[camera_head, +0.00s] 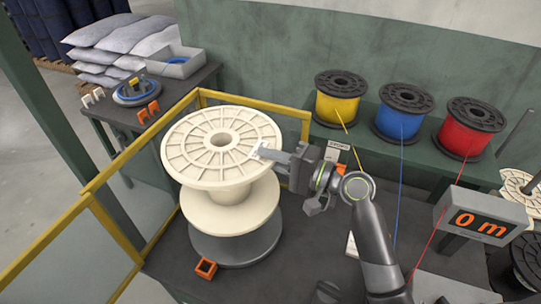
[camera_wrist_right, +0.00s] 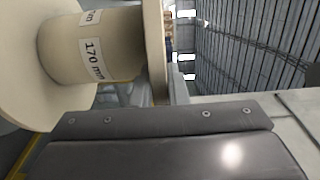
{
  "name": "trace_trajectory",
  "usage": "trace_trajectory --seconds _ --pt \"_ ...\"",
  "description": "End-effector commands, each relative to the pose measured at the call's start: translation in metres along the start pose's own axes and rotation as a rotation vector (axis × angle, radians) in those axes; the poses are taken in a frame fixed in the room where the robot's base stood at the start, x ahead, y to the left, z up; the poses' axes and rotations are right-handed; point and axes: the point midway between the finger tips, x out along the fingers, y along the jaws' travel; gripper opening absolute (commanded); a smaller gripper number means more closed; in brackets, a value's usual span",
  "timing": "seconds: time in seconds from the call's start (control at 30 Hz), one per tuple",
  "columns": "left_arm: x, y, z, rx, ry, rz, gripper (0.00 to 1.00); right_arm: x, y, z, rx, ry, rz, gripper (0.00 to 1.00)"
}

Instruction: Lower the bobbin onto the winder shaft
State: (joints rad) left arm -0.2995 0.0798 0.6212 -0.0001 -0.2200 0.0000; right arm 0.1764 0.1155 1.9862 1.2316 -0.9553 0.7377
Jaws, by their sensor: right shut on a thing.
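The cream bobbin (camera_head: 213,165) is upright in the head view, with its hub hole facing up. Its lower flange is over a round grey plate (camera_head: 240,247). I cannot tell whether the flange touches the plate. The winder shaft is not visible; the bobbin hides the plate's middle. My right gripper (camera_head: 268,156) is shut on the right edge of the bobbin's top flange. In the right wrist view, the bobbin (camera_wrist_right: 85,50) shows a "170 mm" label on its barrel, with a dark gripper part (camera_wrist_right: 165,145) below. My left gripper is not in view.
A yellow guard rail (camera_head: 150,133) runs behind and left of the bobbin. An orange square piece (camera_head: 205,268) lies beside the plate. Yellow (camera_head: 341,101), blue (camera_head: 398,122) and red (camera_head: 469,131) wire spools stand at the back right. A counter (camera_head: 482,224) reads "0 m".

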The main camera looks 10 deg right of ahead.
Motion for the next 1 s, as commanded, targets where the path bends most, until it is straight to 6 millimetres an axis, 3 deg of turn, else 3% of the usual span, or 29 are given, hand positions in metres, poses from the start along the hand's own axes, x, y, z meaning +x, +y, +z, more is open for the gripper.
trace_trajectory --seconds 1.0 --pt "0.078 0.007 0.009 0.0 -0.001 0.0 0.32 0.0 0.091 0.0 -0.001 0.0 -0.008 0.0"
